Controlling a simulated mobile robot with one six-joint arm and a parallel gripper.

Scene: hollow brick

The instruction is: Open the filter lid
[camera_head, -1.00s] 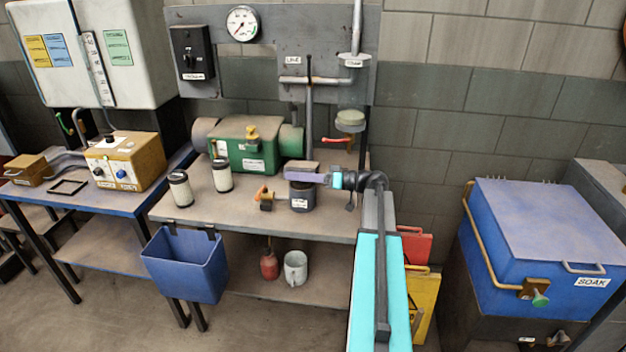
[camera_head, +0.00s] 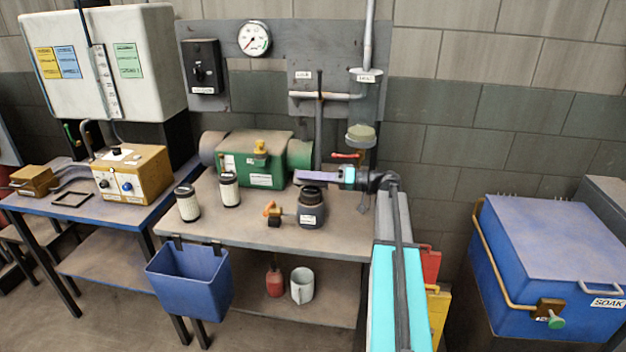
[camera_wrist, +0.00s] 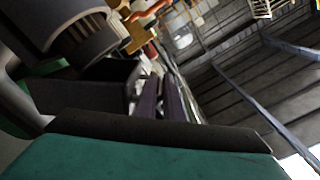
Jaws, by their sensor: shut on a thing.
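The dark filter pot (camera_head: 311,214) stands upright on the bench, with a pale label on its front. Its round, dark ringed neck shows at the top. My gripper (camera_head: 306,177) is just above the pot, reaching in from the right, its purple fingers shut. In the wrist view the fingers (camera_wrist: 160,100) lie close together, with a dark blocky piece (camera_wrist: 112,82) beside them that looks like the filter lid. The lid cannot be made out clearly in the head view. A round ribbed dark body shows at upper left in the wrist view.
Two white filter cartridges (camera_head: 188,203) (camera_head: 229,190) stand left of the pot. An orange-handled valve (camera_head: 272,212) sits beside it. A green housing (camera_head: 252,158) is behind. A blue bin (camera_head: 190,280) hangs at the bench front. A vertical pipe rises behind my gripper.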

